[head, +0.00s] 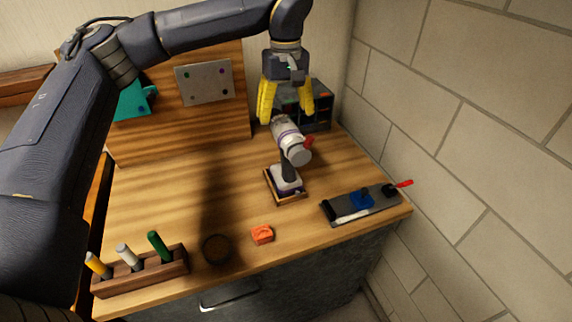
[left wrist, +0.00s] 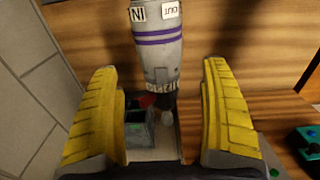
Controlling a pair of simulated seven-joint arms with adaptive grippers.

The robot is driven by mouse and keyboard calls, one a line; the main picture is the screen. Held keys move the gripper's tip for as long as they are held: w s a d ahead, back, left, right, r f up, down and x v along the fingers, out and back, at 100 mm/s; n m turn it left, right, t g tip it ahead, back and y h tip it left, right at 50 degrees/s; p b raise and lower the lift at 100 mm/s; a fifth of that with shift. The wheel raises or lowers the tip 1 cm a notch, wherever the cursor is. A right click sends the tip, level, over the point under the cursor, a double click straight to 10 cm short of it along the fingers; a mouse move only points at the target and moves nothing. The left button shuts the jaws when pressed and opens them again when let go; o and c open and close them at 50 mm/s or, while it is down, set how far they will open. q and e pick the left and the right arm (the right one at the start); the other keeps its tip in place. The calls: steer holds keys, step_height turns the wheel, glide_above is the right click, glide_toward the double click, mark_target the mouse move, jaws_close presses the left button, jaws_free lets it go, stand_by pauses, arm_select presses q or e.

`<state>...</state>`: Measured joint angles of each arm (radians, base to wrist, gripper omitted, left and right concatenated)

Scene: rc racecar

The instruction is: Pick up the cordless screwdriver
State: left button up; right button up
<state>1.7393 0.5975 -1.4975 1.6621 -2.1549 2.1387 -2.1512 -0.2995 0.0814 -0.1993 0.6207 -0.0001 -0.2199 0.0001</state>
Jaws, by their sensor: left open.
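The cordless screwdriver (head: 290,139) is grey-white with purple bands and a red part. It stands, somewhat tilted in the picture, in a small wooden-edged tray (head: 299,199) on the workbench. In the left wrist view the screwdriver (left wrist: 158,50) shows purple stripes and "IN" and "OUT" labels. My left gripper (head: 286,115) has yellow fingers and points down at the screwdriver's upper end. It is open, and in the left wrist view its fingers (left wrist: 160,75) lie on either side of the screwdriver with gaps visible. My right gripper is not in view.
A rack (head: 142,272) with several upright tools stands at the front left. A dark round cup (head: 216,249) and an orange block (head: 262,234) lie near the front edge. A dark tray (head: 378,205) with blue and red parts is at right. A stone wall bounds the right.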

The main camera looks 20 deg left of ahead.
mark_target(285, 123)
arm_select(q)
steer(key=shift+s+f, duration=0.15)
steer(key=shift+f, duration=2.55)
steer(key=shift+f, duration=0.25)
steer(key=c, duration=1.7)
